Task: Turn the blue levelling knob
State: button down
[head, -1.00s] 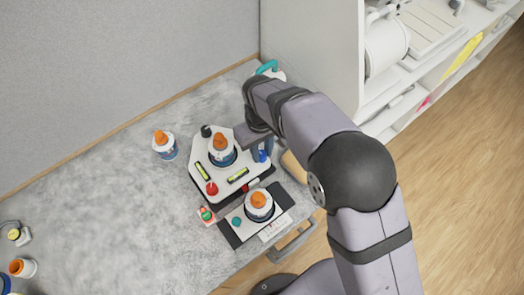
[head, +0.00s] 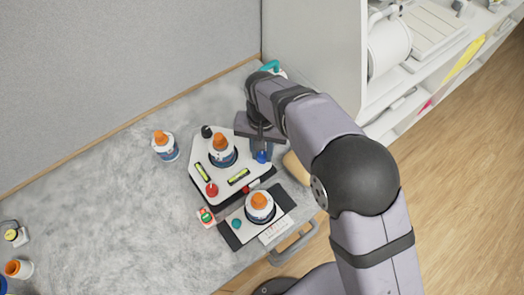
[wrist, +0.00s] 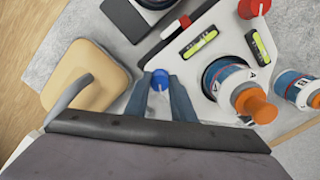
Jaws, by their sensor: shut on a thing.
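The blue levelling knob (head: 262,157) sits at the right corner of a white triangular plate (head: 197,178). In the wrist view the blue knob (wrist: 160,80) stands between the two fingers of my gripper (wrist: 162,84), which is shut on it from above. In the head view my gripper (head: 262,150) reaches down over that corner and partly hides it. A red knob (head: 212,190) and a black knob (head: 206,131) sit at the plate's other corners. Two yellow-green spirit levels (head: 238,177) lie on the plate.
A bottle with an orange cap (head: 220,143) stands in the plate's middle, and another (head: 164,146) stands to its left. A black-and-white device (head: 236,224) holding a third bottle is in front. A tan pad (head: 297,167) lies to the right.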

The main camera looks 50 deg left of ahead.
aim_at(262, 154)
dwell(0.5)
jog(key=c, duration=1.5)
grip_release()
jog(key=shift+w+a+r+b, duration=0.1)
jog(key=shift+r+b, duration=0.6)
jog(key=shift+r, duration=1.15)
jog(key=shift+w+r+b, duration=0.1)
jog(key=shift+r+b, duration=0.55)
jog(key=shift+r, duration=1.2)
jog(key=shift+s, duration=0.1)
